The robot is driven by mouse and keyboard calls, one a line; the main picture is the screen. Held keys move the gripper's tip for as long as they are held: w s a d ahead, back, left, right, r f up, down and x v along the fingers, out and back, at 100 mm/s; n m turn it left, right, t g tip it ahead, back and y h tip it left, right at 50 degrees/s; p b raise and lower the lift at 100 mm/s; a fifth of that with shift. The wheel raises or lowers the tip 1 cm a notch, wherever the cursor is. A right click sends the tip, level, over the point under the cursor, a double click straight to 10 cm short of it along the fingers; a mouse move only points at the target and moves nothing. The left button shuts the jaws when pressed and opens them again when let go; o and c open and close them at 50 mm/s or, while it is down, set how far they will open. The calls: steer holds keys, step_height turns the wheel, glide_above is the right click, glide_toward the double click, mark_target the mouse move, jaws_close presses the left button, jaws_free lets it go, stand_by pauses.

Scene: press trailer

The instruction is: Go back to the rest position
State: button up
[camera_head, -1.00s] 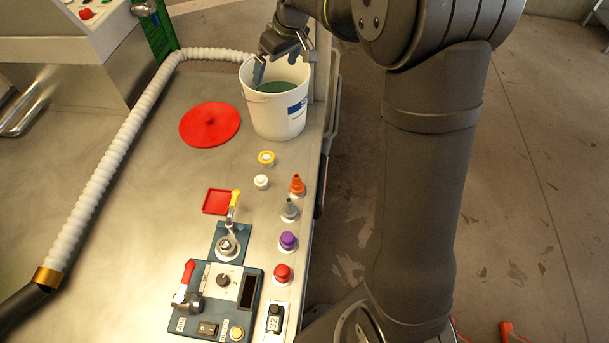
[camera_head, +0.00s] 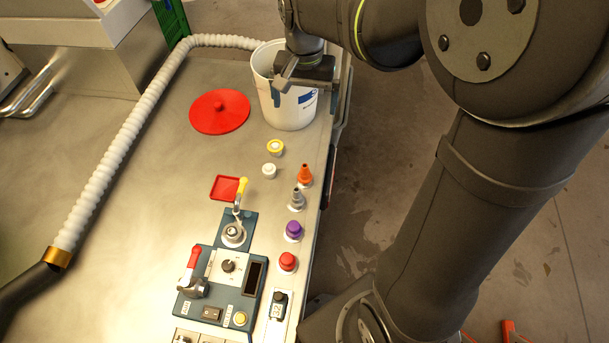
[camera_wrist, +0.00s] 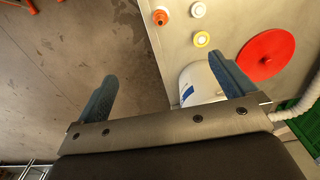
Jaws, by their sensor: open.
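My gripper (camera_head: 300,88) is in front of the upper part of the white bucket (camera_head: 290,116) and hides some of its rim and opening. The bucket (camera_wrist: 198,85) shows there beside and partly behind the right finger. From these views I cannot tell how far the gripper is from the bucket.
A red round lid (camera_head: 220,111) lies left of the bucket. Knobs, a purple button (camera_head: 293,230), a red button (camera_head: 288,261) and a control box (camera_head: 228,290) stand nearer. A white ribbed hose (camera_head: 110,160) runs along the left. Bare floor (camera_head: 385,170) lies right of the table.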

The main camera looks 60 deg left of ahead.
step_height(320, 180, down, 7)
stand_by(0.3)
steer(key=shift+r, duration=0.1)
stand_by(0.4)
step_height(320, 180, up, 10)
stand_by(0.5)
stand_by(0.6)
steer(key=c, duration=0.7)
steer(key=shift+c, duration=0.2)
